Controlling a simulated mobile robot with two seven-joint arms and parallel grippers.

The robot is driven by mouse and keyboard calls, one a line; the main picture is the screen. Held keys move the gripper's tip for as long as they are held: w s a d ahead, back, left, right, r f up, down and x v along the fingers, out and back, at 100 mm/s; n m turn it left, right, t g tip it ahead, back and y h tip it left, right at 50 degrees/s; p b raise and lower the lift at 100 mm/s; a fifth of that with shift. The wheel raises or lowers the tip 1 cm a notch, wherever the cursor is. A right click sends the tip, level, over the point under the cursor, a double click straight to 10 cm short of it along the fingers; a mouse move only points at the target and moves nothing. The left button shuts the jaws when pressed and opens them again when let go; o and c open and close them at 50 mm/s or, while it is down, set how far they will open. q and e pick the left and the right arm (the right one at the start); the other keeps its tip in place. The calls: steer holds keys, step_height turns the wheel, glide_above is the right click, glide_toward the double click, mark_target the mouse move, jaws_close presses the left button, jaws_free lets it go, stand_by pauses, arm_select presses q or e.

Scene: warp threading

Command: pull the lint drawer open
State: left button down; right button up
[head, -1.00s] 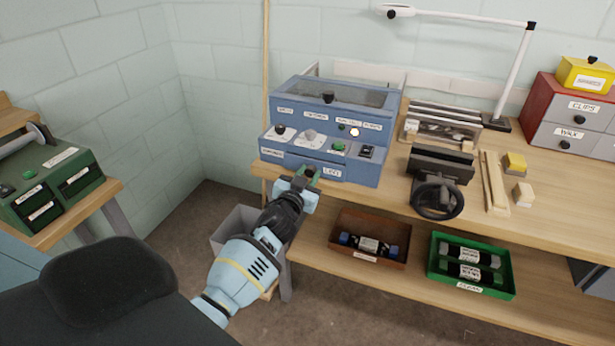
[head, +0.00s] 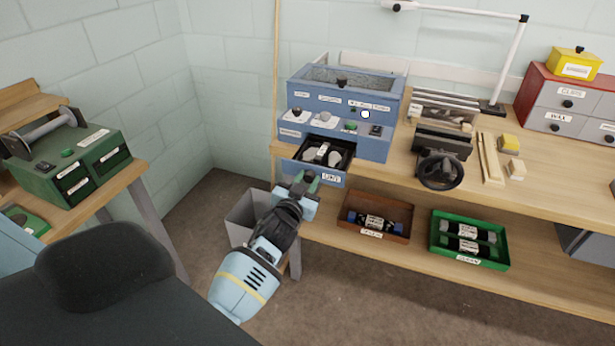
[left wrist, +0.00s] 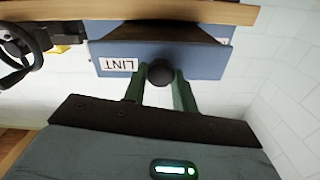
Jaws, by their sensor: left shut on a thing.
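The lint drawer (head: 309,174) of the blue machine (head: 376,145) stands pulled out toward me, and its dark inside with grey and white contents (head: 321,153) shows from above. My left gripper (head: 301,180) is at the drawer's front, left of the LINT label. In the left wrist view, its two green fingers (left wrist: 160,85) are on either side of the round black knob (left wrist: 160,72) on the blue front marked LINT (left wrist: 205,62). The gripper is shut on this knob. The knob is hidden in the head view. My right gripper is not in view.
A grey bin (head: 247,215) stands below, left of my left gripper. A brown tray (head: 345,229) and a green tray (head: 437,254) with dark items are on the lower shelf. A black handwheel (head: 440,170) is to the machine's right. A green machine (head: 95,155) stands at left.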

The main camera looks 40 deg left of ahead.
arm_select(q)
steer(key=shift+w, duration=0.15)
steer(key=c, duration=1.1)
jaws_free()
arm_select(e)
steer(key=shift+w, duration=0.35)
arm_select(q)
steer(key=v, duration=0.8)
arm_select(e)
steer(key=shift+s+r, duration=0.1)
arm_select(q)
steer(key=shift+a, duration=0.1)
